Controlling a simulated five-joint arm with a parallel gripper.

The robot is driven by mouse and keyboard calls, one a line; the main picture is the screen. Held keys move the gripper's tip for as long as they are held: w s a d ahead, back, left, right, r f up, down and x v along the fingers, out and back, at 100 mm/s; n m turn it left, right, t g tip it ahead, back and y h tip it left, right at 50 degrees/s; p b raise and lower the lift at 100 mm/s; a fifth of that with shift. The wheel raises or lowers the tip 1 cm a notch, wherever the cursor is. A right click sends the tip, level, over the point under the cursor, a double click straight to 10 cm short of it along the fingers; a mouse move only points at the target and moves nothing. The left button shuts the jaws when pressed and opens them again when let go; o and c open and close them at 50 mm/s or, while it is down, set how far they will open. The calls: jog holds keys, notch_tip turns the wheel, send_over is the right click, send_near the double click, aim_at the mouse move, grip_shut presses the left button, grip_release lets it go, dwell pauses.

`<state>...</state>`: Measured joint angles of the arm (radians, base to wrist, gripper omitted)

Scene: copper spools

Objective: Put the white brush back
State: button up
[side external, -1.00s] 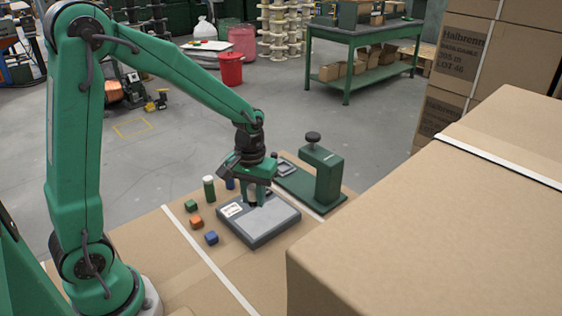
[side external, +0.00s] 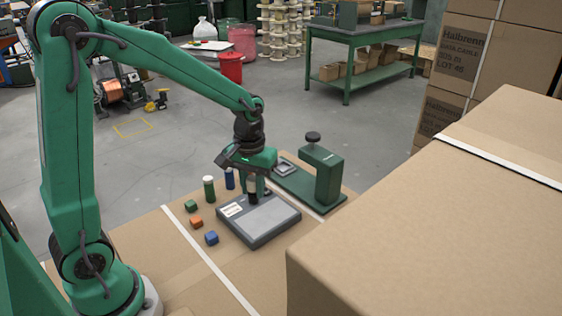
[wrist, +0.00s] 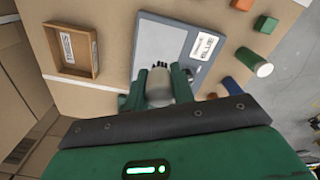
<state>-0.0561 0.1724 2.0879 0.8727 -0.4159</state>
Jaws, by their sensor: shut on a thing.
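My gripper (side external: 253,187) is shut on the white brush. In the wrist view, the brush (wrist: 158,92) is a pale stub between the two fingers (wrist: 158,82), with dark bristles at its tip. In the side external view the fingers mostly hide it, and a dark tip shows below them. The pad also shows in the wrist view (wrist: 160,45), with a label reading BLUE. A shallow wooden tray (wrist: 70,73) with a labelled floor lies apart from it.
Green (side external: 191,205), orange (side external: 196,221) and blue (side external: 211,238) blocks lie left of the pad. A white-capped green bottle (side external: 209,188) and a blue one (side external: 230,179) stand behind them. A green stand (side external: 321,178) is at the back right; a large carton (side external: 430,220) fills the right.

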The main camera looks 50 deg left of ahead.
jog(key=w+d, duration=0.3)
jog(key=d, duration=0.6)
jog(key=w+d, duration=0.3)
jog(key=d, duration=0.6)
jog(key=w+a+f, duration=0.2)
jog(key=a, duration=0.1)
jog(key=w+a+f, duration=0.2)
jog(key=a+f, duration=0.1)
jog(key=w+a+f, duration=0.2)
jog(key=a+f, duration=0.1)
jog(key=shift+w+a, duration=0.25)
jog(key=shift+w, duration=0.15)
jog(key=shift+f, duration=0.1)
jog(key=shift+f, duration=1.85)
jog(key=shift+f, duration=0.15)
